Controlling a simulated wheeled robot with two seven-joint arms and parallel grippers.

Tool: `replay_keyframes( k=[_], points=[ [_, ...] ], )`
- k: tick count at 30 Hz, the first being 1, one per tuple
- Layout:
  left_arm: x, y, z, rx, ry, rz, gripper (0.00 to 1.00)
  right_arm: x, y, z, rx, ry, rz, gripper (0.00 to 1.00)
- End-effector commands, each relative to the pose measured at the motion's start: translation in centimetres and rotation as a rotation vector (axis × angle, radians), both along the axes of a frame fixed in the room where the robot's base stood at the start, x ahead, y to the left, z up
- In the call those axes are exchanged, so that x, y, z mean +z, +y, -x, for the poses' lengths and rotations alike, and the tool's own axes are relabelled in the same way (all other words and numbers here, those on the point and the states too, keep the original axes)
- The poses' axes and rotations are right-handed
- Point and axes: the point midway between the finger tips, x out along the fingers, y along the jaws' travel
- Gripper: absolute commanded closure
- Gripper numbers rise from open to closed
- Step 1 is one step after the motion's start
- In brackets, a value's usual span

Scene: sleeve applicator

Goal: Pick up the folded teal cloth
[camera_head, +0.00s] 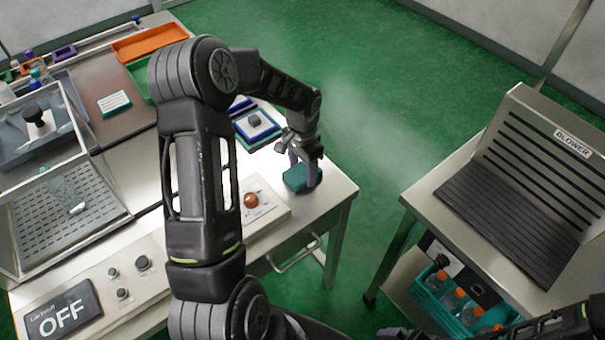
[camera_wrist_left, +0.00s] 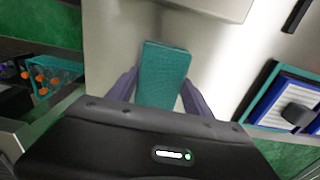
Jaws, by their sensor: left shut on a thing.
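The folded teal cloth (camera_head: 297,180) lies at the right end of the white worktop in the head view. It also shows as a teal block (camera_wrist_left: 164,75) in the left wrist view. My left gripper (camera_head: 306,165) reaches down over it, with its purple fingers on either side of the cloth. In the left wrist view the fingers (camera_wrist_left: 160,98) stand left and right of the cloth, shut on it. Whether the cloth is clear of the worktop cannot be told. At the bottom right of the head view, part of my right arm shows, with its gripper not clearly seen.
A blue-framed tray with a dark knob (camera_head: 254,121) stands behind the cloth. An orange button (camera_head: 251,200) is on a panel to its left. A blower stand (camera_head: 520,190) is at the right, with a teal crate of orange-capped bottles (camera_head: 450,300) below. Green floor lies between.

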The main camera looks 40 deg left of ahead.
Motion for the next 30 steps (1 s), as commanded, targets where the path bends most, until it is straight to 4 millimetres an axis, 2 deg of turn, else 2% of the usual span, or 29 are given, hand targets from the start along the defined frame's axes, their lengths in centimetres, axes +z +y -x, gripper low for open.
replay_keyframes(
  k=[5, 10, 24, 30],
  points=[
    [0.0, 0.0, 0.0, 0.000, 0.000, 0.000, 0.87, 0.0, 0.0, 0.0, 0.000, 0.000, 0.000, 0.00],
    [1.1, 0.0, -0.1, 0.001, -0.002, -0.001, 0.87, -0.3, 0.0, 0.0, 0.000, 0.000, -0.001, 0.00],
    [9.1, 0.0, -0.1, -0.001, -0.003, -0.001, 0.87, -1.7, 0.1, -0.2, 0.002, -0.007, -0.005, 0.00],
    [10.1, 0.0, 0.0, 0.000, 0.000, 0.001, 0.87, -1.7, 0.1, -0.3, 0.003, -0.008, -0.005, 0.00]
  ],
)
